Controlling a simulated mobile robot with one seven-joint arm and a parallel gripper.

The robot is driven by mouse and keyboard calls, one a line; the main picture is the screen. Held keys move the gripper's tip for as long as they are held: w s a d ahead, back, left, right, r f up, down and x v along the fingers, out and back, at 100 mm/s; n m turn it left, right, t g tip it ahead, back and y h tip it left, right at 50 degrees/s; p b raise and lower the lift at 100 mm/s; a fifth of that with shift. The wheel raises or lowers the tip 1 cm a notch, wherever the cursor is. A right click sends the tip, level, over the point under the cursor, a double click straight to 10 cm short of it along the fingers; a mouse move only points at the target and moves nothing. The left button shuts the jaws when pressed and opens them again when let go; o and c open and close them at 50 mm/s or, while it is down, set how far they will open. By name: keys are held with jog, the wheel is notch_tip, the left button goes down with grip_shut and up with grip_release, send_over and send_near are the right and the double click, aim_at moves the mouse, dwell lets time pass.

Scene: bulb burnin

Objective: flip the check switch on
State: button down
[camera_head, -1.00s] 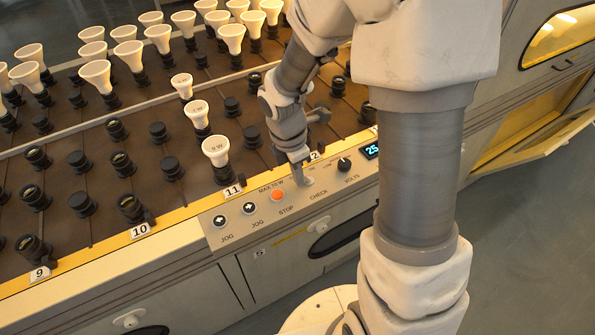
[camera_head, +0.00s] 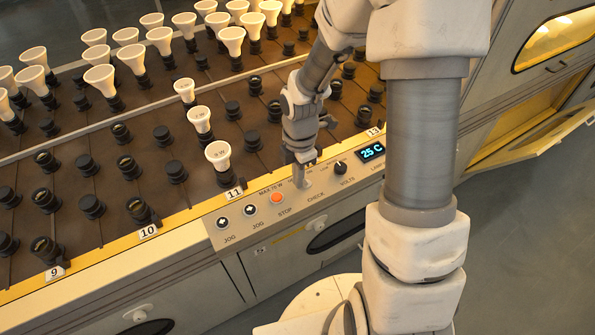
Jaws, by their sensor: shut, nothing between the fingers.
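The check switch sits on the sloped control panel (camera_head: 240,235), above the printed CHECK label (camera_head: 316,194). My gripper (camera_head: 301,184) is shut and empty, pointing down at the panel at the switch's place. Its fingertips cover the switch, so I cannot tell its position or whether they touch it. The orange STOP button (camera_head: 277,197) is just left of the fingertips. The black VOLTS knob (camera_head: 340,168) is to the right.
Two JOG buttons (camera_head: 249,210) are on the panel's left. Racks of sockets with white bulbs (camera_head: 218,154) stand behind the panel. An open door (camera_head: 530,140) juts out at right.

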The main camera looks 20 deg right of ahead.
jog(key=d+r+y+p, duration=0.1)
jog(key=p, duration=0.2)
jog(key=shift+w+g+y+p, duration=0.1)
jog(key=shift+g+y+p, duration=0.2)
jog(key=p, duration=0.1)
jog(key=y+p, duration=0.1)
jog(key=p, duration=0.1)
jog(key=shift+w+d+y, duration=0.1)
jog(key=shift+d+y, duration=0.2)
jog(key=shift+w+d+g+y+p, duration=0.15)
jog(key=shift+d+g+y+p, duration=0.25)
jog(key=shift+y+p, duration=0.45)
jog(key=shift+w+d+f+g+y, duration=0.1)
jog(key=shift+d+g+y, duration=0.15)
jog(key=shift+y, duration=0.45)
jog(key=shift+d+f+g+y, duration=0.1)
jog(key=shift+d+g+y, duration=0.1)
jog(key=shift+y, duration=0.45)
jog(key=shift+r, duration=0.15)
jog(key=shift+r+p, duration=0.45)
jog(key=shift+r, duration=0.3)
jog(key=shift+r, duration=0.1)
